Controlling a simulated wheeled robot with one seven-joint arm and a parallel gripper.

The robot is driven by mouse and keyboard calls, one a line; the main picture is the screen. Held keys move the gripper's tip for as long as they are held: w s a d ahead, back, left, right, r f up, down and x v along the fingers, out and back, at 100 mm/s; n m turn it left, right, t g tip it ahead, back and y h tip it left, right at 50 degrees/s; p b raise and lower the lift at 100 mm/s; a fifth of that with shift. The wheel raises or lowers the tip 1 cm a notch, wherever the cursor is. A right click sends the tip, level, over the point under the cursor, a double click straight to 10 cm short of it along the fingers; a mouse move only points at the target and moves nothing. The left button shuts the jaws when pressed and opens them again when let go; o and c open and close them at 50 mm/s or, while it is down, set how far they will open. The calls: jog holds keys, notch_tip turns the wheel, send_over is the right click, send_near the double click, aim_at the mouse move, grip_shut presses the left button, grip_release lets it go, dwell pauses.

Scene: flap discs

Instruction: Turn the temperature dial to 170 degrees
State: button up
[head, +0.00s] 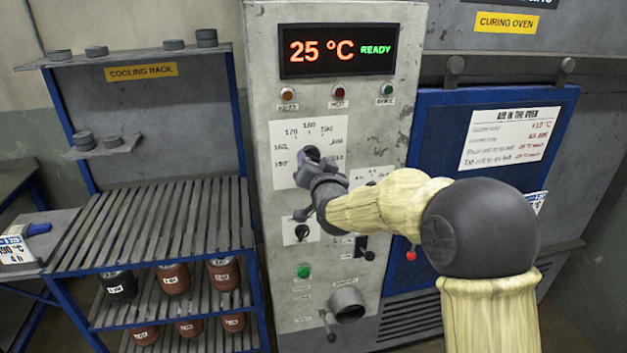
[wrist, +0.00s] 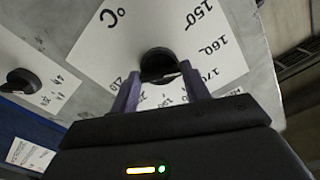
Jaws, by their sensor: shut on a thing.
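The temperature dial (head: 312,153) is a dark round knob on a white scale plate (head: 283,172) on the grey control panel. In the head view the scale reads 150 at lower left, up through 170, 180 and 190 at the top. My gripper (head: 306,163) is at the dial, its fingers shut on the knob. In the wrist view the dark dial (wrist: 158,60) sits between my two fingers (wrist: 160,88), with 150, 160 and 170 printed to its right. The dial's pointer is hidden, so its setting cannot be read.
A display (head: 337,50) reads 25 °C READY above three indicator lamps. A smaller knob (head: 302,232), a green button (head: 303,271) and a red-tipped lever (head: 410,254) are near my arm. The cooling rack (head: 160,215) stands left, the blue oven door (head: 440,130) right.

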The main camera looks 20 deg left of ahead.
jog(key=m+b, duration=0.5)
jog(key=b, duration=0.1)
jog(key=shift+f, duration=0.15)
dwell(0.4)
jog(key=o, duration=1)
jog(key=b+v, duration=0.5)
jog(key=v, duration=1.2)
jog(key=shift+s+b, duration=0.2)
jog(key=shift+b, duration=0.2)
